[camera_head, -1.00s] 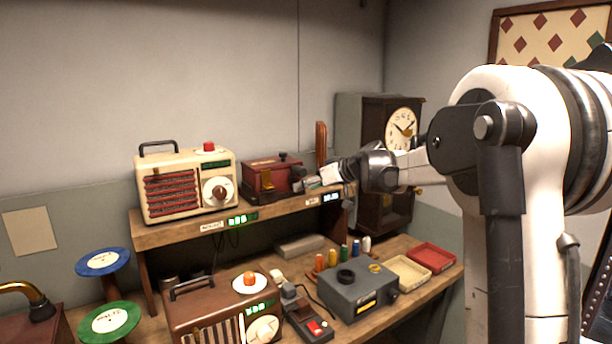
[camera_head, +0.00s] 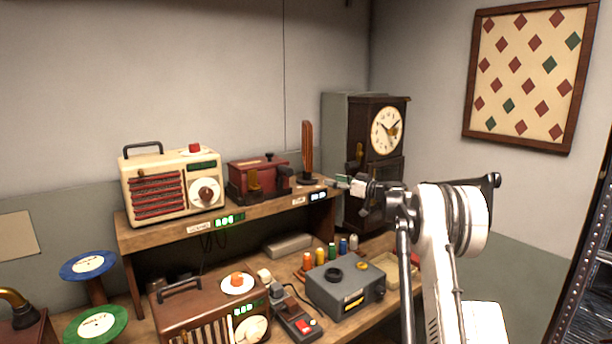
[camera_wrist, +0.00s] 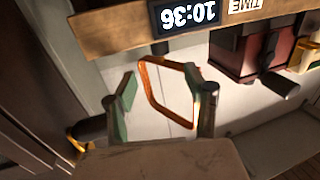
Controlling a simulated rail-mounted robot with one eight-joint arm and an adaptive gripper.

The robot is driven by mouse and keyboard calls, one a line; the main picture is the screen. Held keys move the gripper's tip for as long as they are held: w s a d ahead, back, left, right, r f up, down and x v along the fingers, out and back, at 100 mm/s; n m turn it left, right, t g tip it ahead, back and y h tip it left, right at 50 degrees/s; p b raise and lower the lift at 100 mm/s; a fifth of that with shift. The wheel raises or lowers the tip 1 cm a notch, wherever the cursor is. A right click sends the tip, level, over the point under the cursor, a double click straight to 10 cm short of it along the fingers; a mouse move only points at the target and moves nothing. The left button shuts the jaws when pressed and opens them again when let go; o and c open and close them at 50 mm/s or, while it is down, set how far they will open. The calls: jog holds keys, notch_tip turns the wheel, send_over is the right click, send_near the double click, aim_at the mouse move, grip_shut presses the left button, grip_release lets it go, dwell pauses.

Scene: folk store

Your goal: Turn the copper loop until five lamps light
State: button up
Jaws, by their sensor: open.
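The copper loop (camera_head: 307,150) stands upright at the right end of the upper shelf, seen nearly edge-on, beside a dark red box (camera_head: 258,177). In the wrist view, which is upside down, the copper loop (camera_wrist: 142,80) shows as a squarish frame between my fingers in the picture. My gripper (camera_head: 343,182) is open, just right of the loop. Its two spread fingers with green pads show in the wrist view (camera_wrist: 168,92). I cannot tell whether either finger touches the loop. A small green lit panel (camera_head: 230,220) is on the shelf's front edge; its separate lamps are too small to count.
A cream radio (camera_head: 170,185) stands on the shelf left of the red box. A tall clock (camera_head: 378,150) stands close behind my gripper. A clock display (camera_wrist: 190,14) sits on the shelf edge. Below are a brown radio (camera_head: 205,310), a grey box (camera_head: 345,288) and thread spools (camera_head: 320,256).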

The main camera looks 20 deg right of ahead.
aim_at(307, 174)
jog(key=p+x, duration=0.2)
jog(key=x, duration=1.1)
jog(key=shift+w+a, duration=0.2)
jog(key=shift+w, duration=0.1)
grip_shut()
